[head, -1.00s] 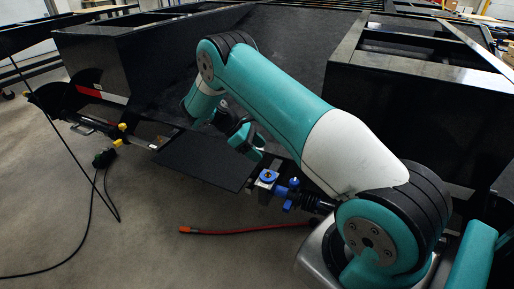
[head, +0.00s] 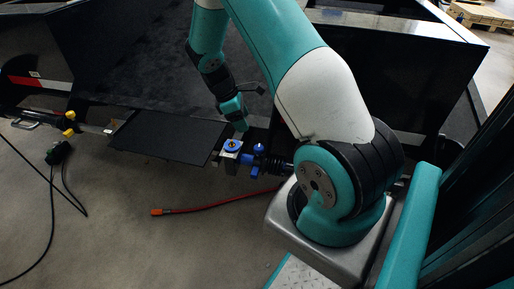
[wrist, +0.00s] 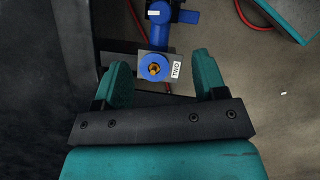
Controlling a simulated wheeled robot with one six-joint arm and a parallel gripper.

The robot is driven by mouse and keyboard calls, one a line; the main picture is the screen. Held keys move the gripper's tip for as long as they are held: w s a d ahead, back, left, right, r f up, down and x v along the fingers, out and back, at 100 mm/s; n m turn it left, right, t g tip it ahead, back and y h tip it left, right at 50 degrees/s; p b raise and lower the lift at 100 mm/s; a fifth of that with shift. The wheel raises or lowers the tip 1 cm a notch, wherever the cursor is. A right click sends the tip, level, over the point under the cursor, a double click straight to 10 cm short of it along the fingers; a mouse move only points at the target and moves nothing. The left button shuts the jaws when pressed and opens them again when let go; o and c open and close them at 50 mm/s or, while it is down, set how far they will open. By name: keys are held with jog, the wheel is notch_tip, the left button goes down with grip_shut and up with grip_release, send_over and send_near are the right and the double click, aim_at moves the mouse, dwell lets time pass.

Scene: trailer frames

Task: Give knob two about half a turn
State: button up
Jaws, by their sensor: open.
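Knob two is a blue round knob with a brass centre (wrist: 154,70) on a small grey plate with a label reading "TWO" (wrist: 175,70). In the wrist view it lies ahead of and between my open, empty gripper fingers (wrist: 164,75), apart from both. In the head view the knob (head: 232,146) sits on its bracket at the frame's front edge. My gripper (head: 238,118) hangs just above and behind it there, its fingertips partly hard to make out.
A blue valve with a handle (head: 259,158) sits right beside the knob, joined to a black fitting. A red hose (head: 215,206) lies on the floor. A dark flat plate (head: 165,138) is left of the knob. Yellow-capped fittings (head: 69,123) are farther left.

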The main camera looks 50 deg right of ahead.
aim_at(258, 147)
jog(key=b+x, duration=0.2)
jog(key=x, duration=1.1)
jog(key=shift+s+b, duration=0.1)
jog(key=shift+b, duration=0.2)
